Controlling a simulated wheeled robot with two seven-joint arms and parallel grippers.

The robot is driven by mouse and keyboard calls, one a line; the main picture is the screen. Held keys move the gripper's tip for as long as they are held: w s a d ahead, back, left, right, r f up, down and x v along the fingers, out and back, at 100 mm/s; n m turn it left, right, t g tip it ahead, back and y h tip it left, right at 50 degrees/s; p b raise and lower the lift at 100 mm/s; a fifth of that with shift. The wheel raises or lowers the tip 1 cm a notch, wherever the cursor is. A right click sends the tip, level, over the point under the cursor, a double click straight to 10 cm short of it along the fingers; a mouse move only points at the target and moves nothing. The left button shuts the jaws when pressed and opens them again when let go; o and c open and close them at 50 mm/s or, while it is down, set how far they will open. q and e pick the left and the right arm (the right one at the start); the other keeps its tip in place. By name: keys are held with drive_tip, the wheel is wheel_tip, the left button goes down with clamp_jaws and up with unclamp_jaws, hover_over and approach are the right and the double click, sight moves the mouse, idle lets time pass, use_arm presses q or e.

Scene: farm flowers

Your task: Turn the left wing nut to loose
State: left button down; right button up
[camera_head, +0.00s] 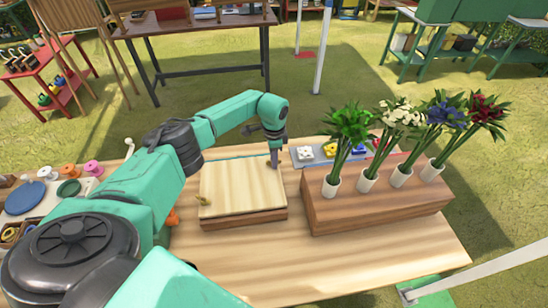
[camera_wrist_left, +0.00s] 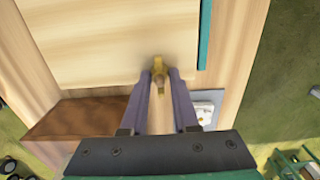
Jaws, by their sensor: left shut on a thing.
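A flower press with a pale wooden top board (camera_head: 238,185) lies on the table, with a darker wooden base under it. One brass wing nut (camera_head: 205,200) stands at the board's near left corner, with no gripper at it. My left gripper (camera_head: 275,163) points down at the board's far right corner. In the left wrist view, my left gripper (camera_wrist_left: 160,76) is shut on another brass wing nut (camera_wrist_left: 158,66), which shows between its fingertips at the board's edge. In the head view the fingers hide this nut. My right gripper is not in view.
A brown wooden block (camera_head: 380,206) with several white vases of flowers stands close to the right of the press. A grey tray (camera_head: 315,154) with small coloured flowers lies behind it. Spools and a blue disc (camera_head: 25,197) lie at the left. The table front (camera_head: 330,260) is clear.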

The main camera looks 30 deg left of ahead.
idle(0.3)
use_arm(q)
drive_tip(key=c, duration=0.7)
unclamp_jaws()
drive_tip(key=shift+a, duration=0.1)
wheel_tip(320, 180, up, 15)
drive_tip(key=b, duration=0.3)
drive_tip(key=shift+f, duration=0.2)
